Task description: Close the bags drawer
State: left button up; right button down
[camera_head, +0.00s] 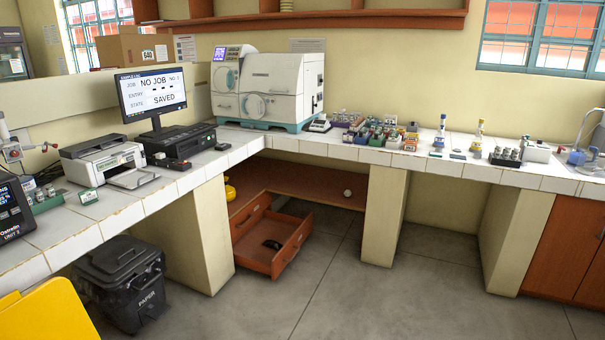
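A reddish-brown wooden drawer (293,249) stands pulled open low under the counter, left of the middle pillar. It juts out over the grey floor toward the right, and its inside shows. A small dark object (272,244) lies in it. No label on the drawer is readable, so I cannot tell from markings that it is the bags drawer. Another wooden front (250,213) with a small handle sits just above and behind it and looks shut. Neither of my grippers is in view.
A black paper bin (122,284) stands on the floor at left, with a yellow panel (48,315) in the near left corner. Pillars (384,215) flank the drawer recess. The floor before the drawer is clear. The white counter (240,150) above holds a monitor, printers and lab equipment.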

aim_at(248, 251)
jog(key=i+l+z, duration=0.25)
jog(key=i, duration=0.45)
jog(key=i+z, duration=0.3)
jog(key=i, duration=0.35)
